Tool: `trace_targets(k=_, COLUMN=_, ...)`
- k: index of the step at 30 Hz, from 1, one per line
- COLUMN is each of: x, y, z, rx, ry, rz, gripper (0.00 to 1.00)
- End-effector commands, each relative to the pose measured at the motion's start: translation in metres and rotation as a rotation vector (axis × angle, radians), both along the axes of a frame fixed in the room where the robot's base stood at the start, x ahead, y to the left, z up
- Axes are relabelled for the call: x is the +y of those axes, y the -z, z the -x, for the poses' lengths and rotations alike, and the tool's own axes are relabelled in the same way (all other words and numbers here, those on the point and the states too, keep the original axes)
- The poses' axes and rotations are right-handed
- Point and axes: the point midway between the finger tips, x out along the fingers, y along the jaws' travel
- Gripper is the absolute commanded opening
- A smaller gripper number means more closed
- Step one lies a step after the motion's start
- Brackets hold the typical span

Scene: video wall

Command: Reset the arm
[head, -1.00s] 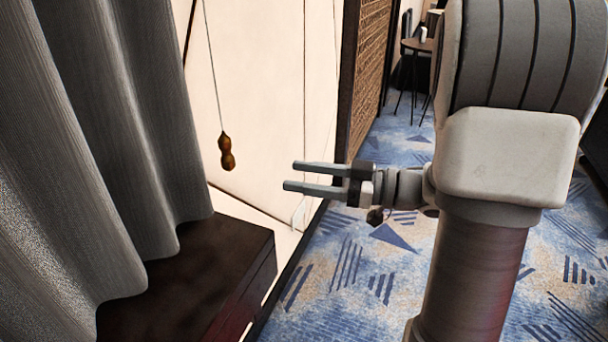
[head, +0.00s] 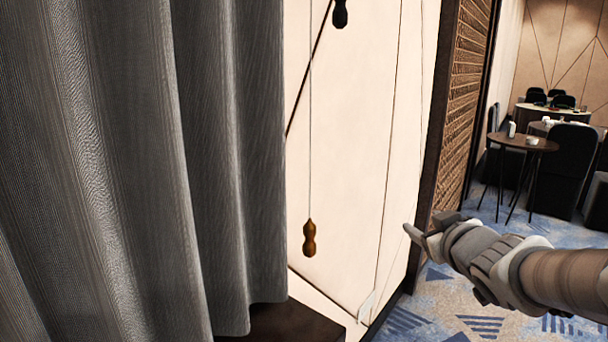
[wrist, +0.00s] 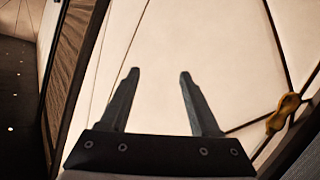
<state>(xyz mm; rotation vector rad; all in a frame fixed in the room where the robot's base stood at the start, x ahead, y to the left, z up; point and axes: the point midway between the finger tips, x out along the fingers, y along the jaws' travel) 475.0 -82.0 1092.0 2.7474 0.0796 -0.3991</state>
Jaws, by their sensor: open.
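My gripper (head: 412,232) is at the right of centre in the head view, seen edge-on, with its fingers pointing left. In the wrist view my gripper (wrist: 158,75) shows two fingers spread apart with nothing between them. My arm comes in from the right edge of the head view. A brown wooden pull knob (head: 309,238) hangs on a thin cord left of my gripper, apart from it. The knob also shows at the right of the wrist view (wrist: 284,112).
Grey curtains (head: 130,170) fill the left. A dark ledge (head: 290,322) lies below them. A second dark knob (head: 340,13) hangs at the top against the pale wall (head: 375,130). A textured panel (head: 465,100) ends the wall. Beyond stand a round table (head: 522,144) and dark chairs (head: 570,165).

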Motion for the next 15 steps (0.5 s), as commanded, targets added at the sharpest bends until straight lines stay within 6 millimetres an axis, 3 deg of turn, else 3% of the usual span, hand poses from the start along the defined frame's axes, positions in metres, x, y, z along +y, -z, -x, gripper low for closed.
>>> trace_targets(k=8, x=-0.003, y=0.012, z=0.066, rx=0.221, ry=0.238, rz=-0.076, gripper=0.63)
trace_targets(k=15, x=0.03, y=0.043, z=0.146, rx=0.497, ry=0.301, rz=-0.191, gripper=0.63)
